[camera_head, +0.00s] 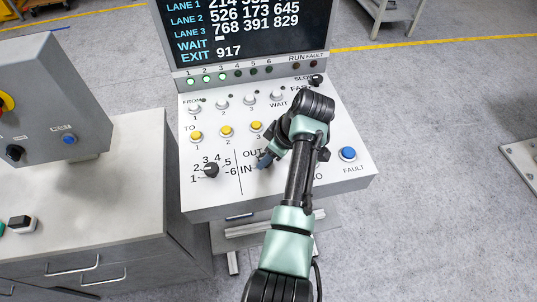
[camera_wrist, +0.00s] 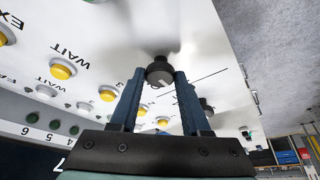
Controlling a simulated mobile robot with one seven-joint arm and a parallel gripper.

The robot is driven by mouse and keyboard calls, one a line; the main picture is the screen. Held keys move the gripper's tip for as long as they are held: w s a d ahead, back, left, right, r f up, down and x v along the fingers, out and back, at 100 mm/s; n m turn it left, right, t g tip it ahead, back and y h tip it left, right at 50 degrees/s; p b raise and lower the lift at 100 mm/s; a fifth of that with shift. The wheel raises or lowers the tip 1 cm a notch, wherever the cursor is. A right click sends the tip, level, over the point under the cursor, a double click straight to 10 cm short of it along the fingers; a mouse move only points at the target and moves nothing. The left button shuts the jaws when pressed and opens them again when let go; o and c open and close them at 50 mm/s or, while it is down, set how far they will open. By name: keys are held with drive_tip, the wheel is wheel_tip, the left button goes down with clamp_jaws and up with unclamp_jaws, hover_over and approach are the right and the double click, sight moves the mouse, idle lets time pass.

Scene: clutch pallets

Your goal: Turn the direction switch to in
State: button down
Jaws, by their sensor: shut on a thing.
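The direction switch is a black round knob (camera_wrist: 160,71) on the sloping white control panel (camera_head: 225,190). In the wrist view it sits between the tips of my gripper's two blue fingers (camera_wrist: 160,80), which are shut on it. In the head view my gripper (camera_head: 263,160) reaches down to the panel beside the printed OUT and IN labels.
A black numbered selector knob (camera_head: 211,170) stands close on the left. Yellow buttons (camera_head: 227,131) and white buttons (camera_head: 222,104) lie behind. A blue fault button (camera_head: 348,154) is at the right. A display (camera_head: 245,30) rises at the back.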

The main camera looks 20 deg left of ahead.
drive_tip(key=shift+c, duration=1.9)
unclamp_jaws()
drive_tip(key=shift+r, duration=0.1)
drive_tip(key=w+v, duration=0.1)
drive_tip(key=v, duration=1.1)
drive_tip(key=shift+s+d+r+b, duration=0.15)
drive_tip(key=shift+s+r+b, duration=0.25)
drive_tip(key=shift+s+b, duration=0.1)
